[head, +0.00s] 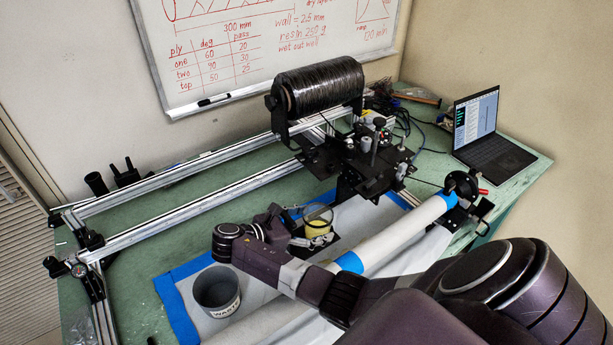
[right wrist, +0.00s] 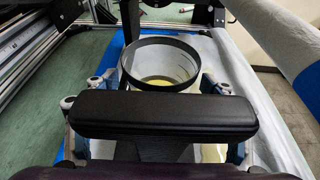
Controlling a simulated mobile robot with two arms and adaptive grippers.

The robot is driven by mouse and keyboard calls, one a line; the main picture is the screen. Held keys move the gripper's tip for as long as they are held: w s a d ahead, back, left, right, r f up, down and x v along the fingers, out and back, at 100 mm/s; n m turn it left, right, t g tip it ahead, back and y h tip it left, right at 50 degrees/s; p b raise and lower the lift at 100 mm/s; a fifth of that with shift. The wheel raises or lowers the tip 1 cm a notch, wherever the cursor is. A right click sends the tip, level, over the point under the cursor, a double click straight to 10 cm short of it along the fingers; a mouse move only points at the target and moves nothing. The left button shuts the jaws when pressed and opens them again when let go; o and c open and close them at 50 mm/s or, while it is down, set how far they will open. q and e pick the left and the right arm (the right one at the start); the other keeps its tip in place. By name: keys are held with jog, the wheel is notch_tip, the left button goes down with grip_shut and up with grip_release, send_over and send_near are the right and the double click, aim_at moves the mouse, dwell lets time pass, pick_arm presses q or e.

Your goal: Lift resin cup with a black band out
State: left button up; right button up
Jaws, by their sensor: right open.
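The resin cup (right wrist: 160,66) is clear-walled with a black band around its rim and pale yellow resin at the bottom. It stands upright ahead of my right gripper (right wrist: 157,86) in the right wrist view. The open fingers show at the cup's left and right; I cannot tell whether they touch it. In the head view the cup (head: 318,229) stands near the middle of the bench, beside my right gripper (head: 312,242), and its lower part is partly hidden by the gripper. My left gripper is not in view.
A grey waste cup (head: 217,291) stands front left on the white sheet edged with blue tape (head: 176,308). A long white tube (head: 400,236) lies just right of the resin cup. Behind stand the winding machine with its black spool (head: 318,88), metal rails (head: 190,172) and a laptop (head: 490,140).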

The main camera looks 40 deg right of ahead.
aim_at(330, 208)
jog(key=shift+c, duration=0.2)
jog(key=c, duration=1.3)
notch_tip(330, 208, up, 5)
jog(key=p, duration=0.5)
jog(key=shift+p, duration=0.4)
jog(key=shift+s+r, duration=0.1)
jog(key=shift+r, duration=0.05)
